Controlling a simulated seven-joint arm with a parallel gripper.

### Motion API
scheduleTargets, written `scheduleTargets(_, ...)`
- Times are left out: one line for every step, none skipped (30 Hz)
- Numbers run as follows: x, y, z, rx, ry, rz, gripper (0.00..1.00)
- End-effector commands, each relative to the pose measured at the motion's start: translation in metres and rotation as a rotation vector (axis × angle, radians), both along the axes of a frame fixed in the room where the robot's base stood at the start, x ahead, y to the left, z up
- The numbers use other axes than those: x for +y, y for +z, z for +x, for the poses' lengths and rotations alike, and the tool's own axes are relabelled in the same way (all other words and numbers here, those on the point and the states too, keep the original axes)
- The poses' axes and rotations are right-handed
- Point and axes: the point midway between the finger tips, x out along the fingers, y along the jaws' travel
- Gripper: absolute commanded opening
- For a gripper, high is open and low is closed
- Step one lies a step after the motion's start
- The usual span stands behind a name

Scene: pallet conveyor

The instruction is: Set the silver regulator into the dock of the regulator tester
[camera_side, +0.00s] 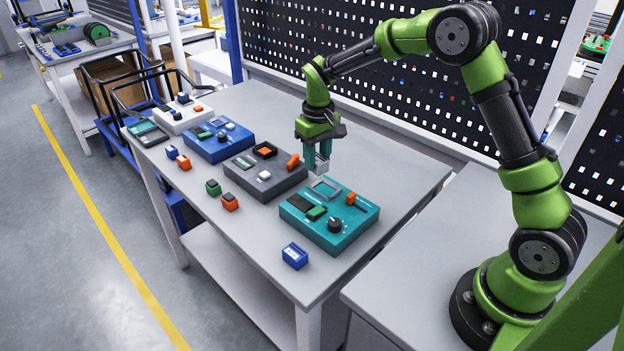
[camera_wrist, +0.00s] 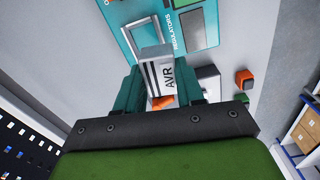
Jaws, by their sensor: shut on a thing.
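The silver regulator (camera_wrist: 158,72), a light block marked AVR, is held between the teal fingers of my gripper (camera_wrist: 158,88). In the side view my gripper (camera_side: 318,164) points down, with the regulator (camera_side: 322,169) low between its fingers, above the table near the back edge of the teal tester. The regulator tester (camera_side: 345,234) is a teal box; its REGULATORS label shows in the wrist view. Its dock (camera_side: 325,189) is a silver-framed square recess on top, and it shows empty in the wrist view (camera_wrist: 141,42). The regulator is apart from the dock in the side view and partly overlaps its frame in the wrist view.
A dark grey tester (camera_side: 243,183) with an orange lever (camera_side: 293,161) stands close left of my gripper. A blue tester (camera_side: 208,148) and a white one (camera_side: 180,122) stand beyond. Loose blocks, including a blue one (camera_side: 294,256), lie along the front. A perforated panel (camera_side: 400,95) stands behind.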

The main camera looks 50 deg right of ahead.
Motion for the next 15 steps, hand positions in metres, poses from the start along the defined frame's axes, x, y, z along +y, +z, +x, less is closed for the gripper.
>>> scheduleTargets(-0.013,0.002,-0.003,0.000,0.010,0.000,0.05)
scheduleTargets(-0.018,0.002,-0.005,0.002,0.023,0.000,0.05)
scheduleTargets(-0.021,0.002,-0.006,0.004,0.047,0.001,0.05)
scheduleTargets(-0.023,0.002,-0.007,0.006,0.064,0.000,0.05)
scheduleTargets(-0.022,0.002,-0.008,0.008,0.085,0.001,0.05)
scheduleTargets(-0.021,0.001,-0.008,0.010,0.103,0.001,0.05)
scheduleTargets(-0.021,0.000,-0.008,0.010,0.114,0.001,0.05)
scheduleTargets(-0.021,0.000,-0.008,0.010,0.122,0.001,0.05)
scheduleTargets(-0.021,-0.002,-0.008,0.010,0.128,0.001,0.05)
scheduleTargets(-0.021,-0.003,-0.008,0.010,0.130,0.001,0.05)
scheduleTargets(-0.021,-0.005,-0.008,0.010,0.131,0.000,0.05)
scheduleTargets(-0.021,-0.007,-0.008,0.011,0.131,0.001,0.05)
scheduleTargets(-0.021,-0.010,-0.008,0.011,0.131,0.001,0.05)
scheduleTargets(-0.020,-0.013,-0.008,0.012,0.131,0.001,0.05)
scheduleTargets(-0.021,-0.016,-0.008,0.012,0.131,0.001,0.05)
